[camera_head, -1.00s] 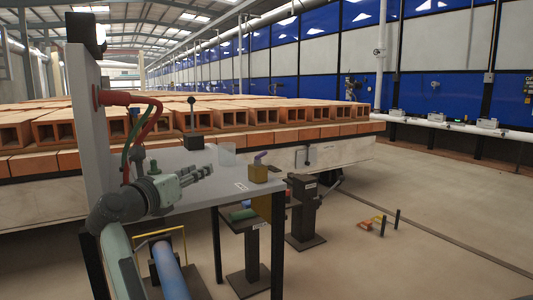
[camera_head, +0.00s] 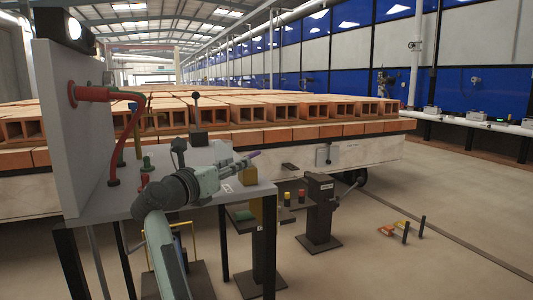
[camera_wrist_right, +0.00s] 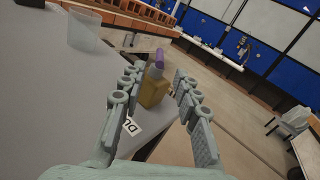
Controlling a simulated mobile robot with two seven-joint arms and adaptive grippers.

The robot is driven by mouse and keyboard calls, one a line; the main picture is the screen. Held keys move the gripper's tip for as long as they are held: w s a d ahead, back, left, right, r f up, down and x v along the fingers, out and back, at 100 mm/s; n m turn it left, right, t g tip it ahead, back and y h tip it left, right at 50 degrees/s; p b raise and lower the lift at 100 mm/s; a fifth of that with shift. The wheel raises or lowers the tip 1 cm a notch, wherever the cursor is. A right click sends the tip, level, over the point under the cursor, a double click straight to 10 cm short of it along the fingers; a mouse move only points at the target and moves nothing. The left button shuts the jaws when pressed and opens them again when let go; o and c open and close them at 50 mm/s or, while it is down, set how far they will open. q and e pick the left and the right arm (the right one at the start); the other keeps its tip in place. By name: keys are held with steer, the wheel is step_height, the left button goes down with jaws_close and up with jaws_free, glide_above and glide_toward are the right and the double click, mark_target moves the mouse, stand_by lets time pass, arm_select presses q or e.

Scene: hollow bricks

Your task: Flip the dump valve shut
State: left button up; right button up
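The dump valve is a brass-coloured block (camera_head: 250,175) with a purple-sleeved lever (camera_head: 254,154), near the right edge of the grey bench. In the right wrist view the block (camera_wrist_right: 153,91) stands between and beyond my finger pads, its purple lever (camera_wrist_right: 159,57) at the top. A white label starting "DU" (camera_wrist_right: 131,126) lies before it. My right gripper (camera_head: 240,164) is open, with its fingers pointing at the valve. In the wrist view the fingers (camera_wrist_right: 159,72) are spread to either side of the lever; contact cannot be told. My left gripper is not in view.
The grey bench (camera_head: 122,198) has an upright panel (camera_head: 75,130) with a red hose at its left. A black-knobbed lever (camera_head: 196,115) rises behind my gripper. A clear container (camera_wrist_right: 84,28) stands further back. A black pedestal (camera_head: 320,210) stands right of the bench, with open floor beyond.

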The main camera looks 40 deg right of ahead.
mark_target(259, 153)
steer(key=x, duration=1.1)
steer(key=shift+w+d, duration=0.2)
steer(key=shift+d, duration=0.1)
jaws_close()
steer(key=shift+f, duration=0.1)
